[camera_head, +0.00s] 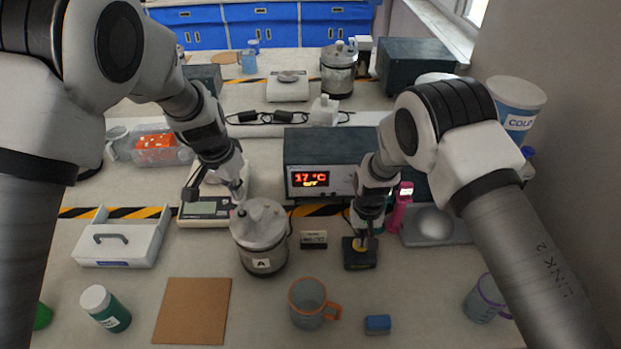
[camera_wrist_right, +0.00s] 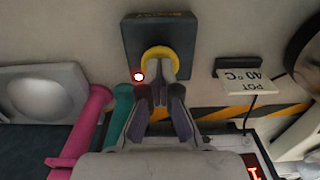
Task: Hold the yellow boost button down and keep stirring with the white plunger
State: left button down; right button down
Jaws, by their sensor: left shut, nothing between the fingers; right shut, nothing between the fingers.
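The boost button is a yellow disc (camera_head: 359,245) on a dark square box (camera_head: 360,263). My right gripper (camera_head: 366,238) is shut with its fingertips over the button. In the right wrist view the tips (camera_wrist_right: 160,72) overlap the yellow button (camera_wrist_right: 160,53), and a small red light glows beside it. A metal pot marked A (camera_head: 262,262) stands left of the box with its lid on. My left gripper (camera_head: 238,196) is shut just above the back left of the lid. The white plunger is hard to make out there; I cannot tell whether the fingertips touch it.
The dark heater unit (camera_head: 325,150) behind shows 17 °C and OFF. A small card (camera_head: 313,239) stands between pot and button box; it reads POT 40 °C in the wrist view.

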pick_arm(q)
jog(key=shift+f, duration=0.1)
dwell(1.6)
dwell(0.5)
jog(key=shift+s+x, duration=0.15)
jog(key=shift+x, duration=0.8)
jog(key=shift+s+x, duration=0.2)
jog(key=shift+x, duration=0.75)
jog(key=shift+w+v, duration=0.15)
jog(key=shift+v, duration=0.8)
jog(key=shift+w+v, duration=0.2)
jog(key=shift+v, duration=0.8)
dwell(0.4)
